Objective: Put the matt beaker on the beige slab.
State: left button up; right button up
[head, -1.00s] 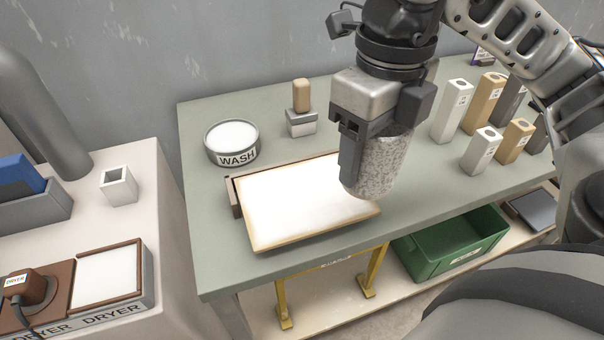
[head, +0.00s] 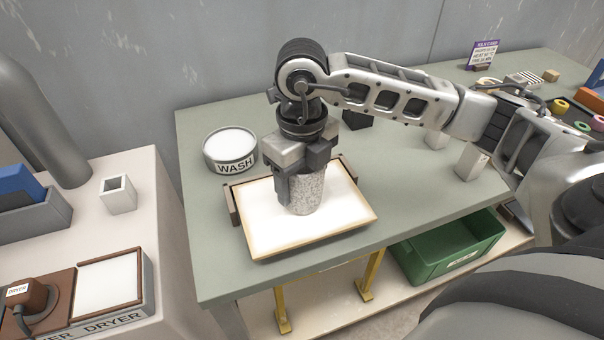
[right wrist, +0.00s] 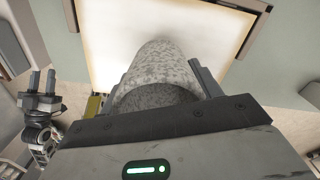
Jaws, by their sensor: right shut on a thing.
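The speckled grey beaker (head: 307,192), which looks matt, is upright in my right gripper (head: 300,186), and the gripper is shut on it. It is over the middle of the slab (head: 268,228), which has a white top and beige edges. I cannot tell whether its base touches the slab. In the right wrist view, the beaker (right wrist: 160,68) points at the pale slab (right wrist: 110,30), its upper part hidden by the gripper. My left gripper (right wrist: 43,82) shows at the left of that view, its two fingers apart and empty.
A round WASH bowl (head: 230,150) stands just behind the slab's left corner. A white square pot (head: 118,195) and a dryer (head: 110,283) are on the left bench. A pale block (head: 471,162) stands to the right. A green bin (head: 450,246) is below the table's front edge.

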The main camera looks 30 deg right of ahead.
jog(key=shift+f+b, duration=0.2)
jog(key=shift+b, duration=0.1)
jog(key=o, duration=1.2)
jog(key=shift+r+p, duration=0.35)
jog(key=shift+r, duration=0.05)
notch_tip(320, 180, up, 12)
jog(key=shift+f, duration=0.15)
